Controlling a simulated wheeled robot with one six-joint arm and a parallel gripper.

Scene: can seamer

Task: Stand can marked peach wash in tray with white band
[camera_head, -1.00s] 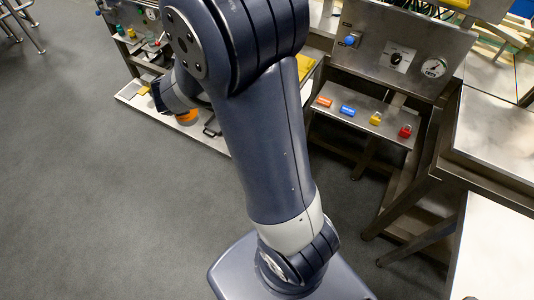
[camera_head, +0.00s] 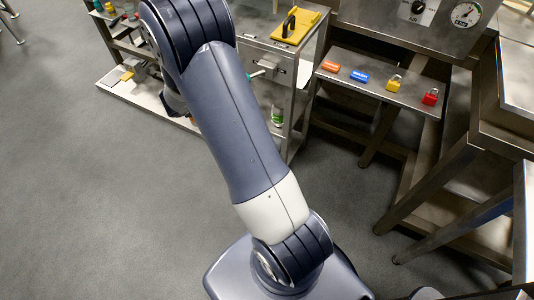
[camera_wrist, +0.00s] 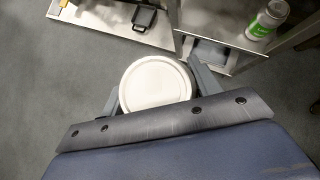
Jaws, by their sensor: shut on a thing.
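My gripper (camera_wrist: 157,88) is shut on a round can (camera_wrist: 155,82), seen from above in the wrist view with its pale lid up. One finger lies on each side of it. The can's side and any marking on it are hidden, so I cannot read its name. In the head view my own arm hides most of the gripper and the can. I cannot make out a tray with a white band in either view.
A can with a green label (camera_wrist: 266,20) stands on the metal bench, also in the head view (camera_head: 277,115). A small black tray (camera_wrist: 144,18) lies on the low pale shelf (camera_wrist: 105,14). Padlocks and tags line a ledge (camera_head: 375,75). Grey floor is clear at left.

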